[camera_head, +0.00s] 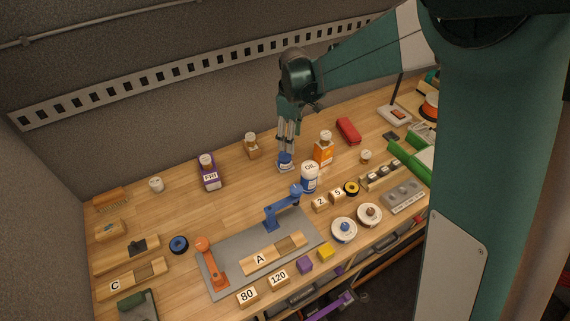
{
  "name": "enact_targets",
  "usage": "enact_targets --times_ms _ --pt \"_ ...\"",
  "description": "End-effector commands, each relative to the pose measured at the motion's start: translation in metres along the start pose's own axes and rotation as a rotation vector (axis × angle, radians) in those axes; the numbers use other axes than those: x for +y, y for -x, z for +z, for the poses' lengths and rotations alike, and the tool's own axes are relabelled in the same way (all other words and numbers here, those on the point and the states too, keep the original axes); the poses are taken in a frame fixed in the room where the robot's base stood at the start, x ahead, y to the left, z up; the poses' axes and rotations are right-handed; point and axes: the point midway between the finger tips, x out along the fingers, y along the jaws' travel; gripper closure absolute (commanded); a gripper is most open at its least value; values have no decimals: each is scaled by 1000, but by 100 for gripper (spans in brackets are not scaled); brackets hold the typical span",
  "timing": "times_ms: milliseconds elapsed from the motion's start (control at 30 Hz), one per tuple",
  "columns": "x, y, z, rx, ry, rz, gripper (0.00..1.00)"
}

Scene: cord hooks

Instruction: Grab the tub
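A small blue tub (286,162) with a pale band stands on the wooden bench, left of the white and blue OIL bottle (309,178). My gripper (287,150) points straight down over this tub, with its fingertips at the tub's top. The two fingers look slightly apart. I cannot tell whether they touch or grip the tub, as it is small in the view and partly covered by them. The tub appears upright and seems to rest on the bench.
An orange box (323,149) stands close right of the gripper, with a red case (348,131) beyond. A jar (251,145) and a purple FRI box (209,173) stand to the left.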

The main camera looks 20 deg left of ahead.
Motion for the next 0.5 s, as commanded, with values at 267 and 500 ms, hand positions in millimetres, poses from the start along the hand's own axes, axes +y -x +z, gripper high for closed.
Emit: enact_targets --times_ms 267,500 --pt "-3 -25 -25 -18 66 -22 50" --pt "-3 -28 -27 -20 73 -25 50"
